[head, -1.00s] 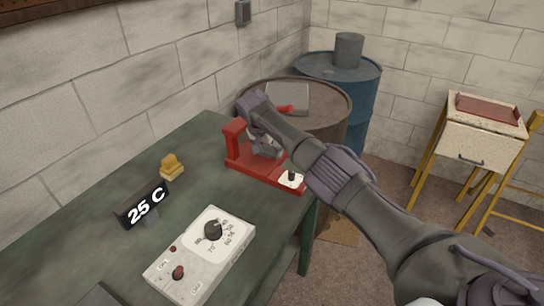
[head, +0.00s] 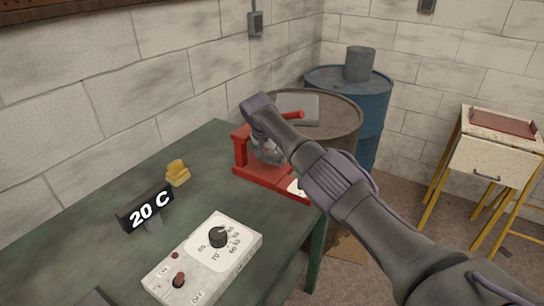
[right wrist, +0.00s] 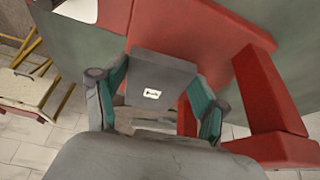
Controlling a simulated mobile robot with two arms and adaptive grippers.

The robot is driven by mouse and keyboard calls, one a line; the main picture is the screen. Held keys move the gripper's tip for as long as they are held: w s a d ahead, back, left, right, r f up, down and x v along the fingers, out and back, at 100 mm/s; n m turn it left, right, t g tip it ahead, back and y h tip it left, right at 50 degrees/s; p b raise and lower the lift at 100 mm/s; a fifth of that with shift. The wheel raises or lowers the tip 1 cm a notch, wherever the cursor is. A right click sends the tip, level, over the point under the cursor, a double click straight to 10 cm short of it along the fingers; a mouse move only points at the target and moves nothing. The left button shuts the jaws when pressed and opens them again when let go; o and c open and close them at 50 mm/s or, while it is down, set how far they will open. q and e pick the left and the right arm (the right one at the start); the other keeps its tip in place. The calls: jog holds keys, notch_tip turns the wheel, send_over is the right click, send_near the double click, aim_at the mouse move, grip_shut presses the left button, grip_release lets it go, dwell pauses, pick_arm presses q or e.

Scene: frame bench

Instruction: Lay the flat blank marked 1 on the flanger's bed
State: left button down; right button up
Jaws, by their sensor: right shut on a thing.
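The red flanger (head: 262,172) stands at the far right corner of the green bench. My right gripper (head: 268,153) is over it, pointing down, and the arm hides part of the machine. In the right wrist view, my right gripper (right wrist: 160,97) is shut on a flat grey blank (right wrist: 155,72) with a small white label, too small to read. The blank lies between the teal finger pads, beside the red flanger frame (right wrist: 205,35). I cannot tell whether it touches the bed. My left gripper is not in view.
On the bench (head: 200,207) are a control box (head: 205,257) with a dial, a display (head: 149,210) reading 20 C and a yellow block (head: 177,173).

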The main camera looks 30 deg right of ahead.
jog(key=shift+f+b, duration=0.7)
jog(key=shift+f, duration=0.75)
jog(key=o, duration=1.7)
